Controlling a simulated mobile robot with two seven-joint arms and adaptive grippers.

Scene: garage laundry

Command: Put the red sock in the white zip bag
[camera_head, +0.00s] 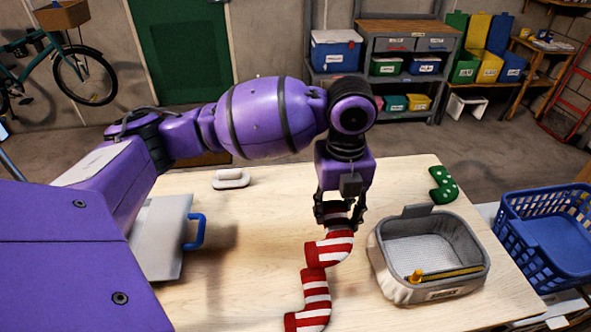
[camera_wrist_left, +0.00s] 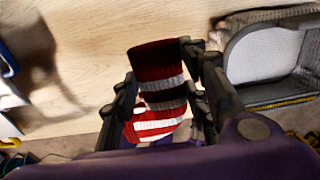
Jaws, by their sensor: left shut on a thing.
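A red-and-white striped sock (camera_head: 335,245) hangs from my left gripper (camera_head: 340,212), which is shut on its upper end. The held sock also fills the middle of the left wrist view (camera_wrist_left: 158,75), between the fingers (camera_wrist_left: 165,105). A second striped red sock shape (camera_head: 315,298) lies on the table just below it in the head view; I cannot tell whether the two touch. The white zip bag (camera_head: 400,287) stands open to the right of the gripper, with a yellow zip along its front edge. It shows partly in the left wrist view (camera_wrist_left: 265,52). My right gripper is out of view.
A green dotted sock (camera_head: 443,185) lies behind the bag. A blue basket (camera_head: 545,230) stands at the right. A grey flat thing with a blue handle (camera_head: 160,240) and a small pale object (camera_head: 230,179) lie on the left. The table (camera_head: 250,270) is bare between.

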